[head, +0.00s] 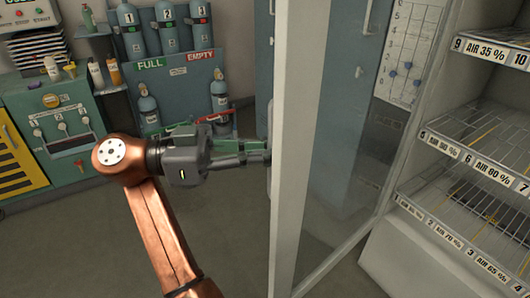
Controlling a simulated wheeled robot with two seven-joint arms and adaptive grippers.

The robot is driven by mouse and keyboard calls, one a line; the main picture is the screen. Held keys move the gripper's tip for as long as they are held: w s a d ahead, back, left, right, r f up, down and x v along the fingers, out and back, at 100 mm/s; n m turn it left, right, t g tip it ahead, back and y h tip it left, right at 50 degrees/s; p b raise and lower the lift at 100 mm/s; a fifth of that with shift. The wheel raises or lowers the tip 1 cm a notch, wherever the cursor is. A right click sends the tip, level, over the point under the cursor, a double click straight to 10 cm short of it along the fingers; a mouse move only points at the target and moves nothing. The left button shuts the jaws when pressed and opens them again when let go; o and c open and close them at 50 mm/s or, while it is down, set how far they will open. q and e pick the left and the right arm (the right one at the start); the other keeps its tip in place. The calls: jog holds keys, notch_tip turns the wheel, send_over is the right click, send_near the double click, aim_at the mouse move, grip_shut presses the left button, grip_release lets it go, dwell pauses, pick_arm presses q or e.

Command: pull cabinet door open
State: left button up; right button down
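The cabinet door (300,150) has a pale frame and a glass panel (350,150). It stands swung out from the white shelved cabinet (385,255), with a wide gap to the shelves. My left gripper (262,150) reaches in from the left, and its fingers point at the door's left edge. The fingertips are at a grey upright handle (269,115) on that edge and seem to touch it. The fingers lie close together, but their tips are partly hidden, so their hold on the handle is unclear. My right gripper is not in view.
Wire shelves (475,185) with AIR labels fill the cabinet at the right. A blue-grey rack of numbered cylinders (165,35) stands behind my arm. A green cabinet (65,125) with a yellow panel is at the left. Grey floor (235,225) is clear beside the door.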

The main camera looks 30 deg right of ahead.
pick_arm(q)
jog(key=shift+w+d, duration=0.1)
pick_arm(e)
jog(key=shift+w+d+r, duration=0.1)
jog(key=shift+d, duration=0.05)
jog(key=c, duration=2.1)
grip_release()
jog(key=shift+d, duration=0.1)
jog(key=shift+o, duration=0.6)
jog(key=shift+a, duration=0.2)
pick_arm(q)
jog(key=shift+r, duration=0.15)
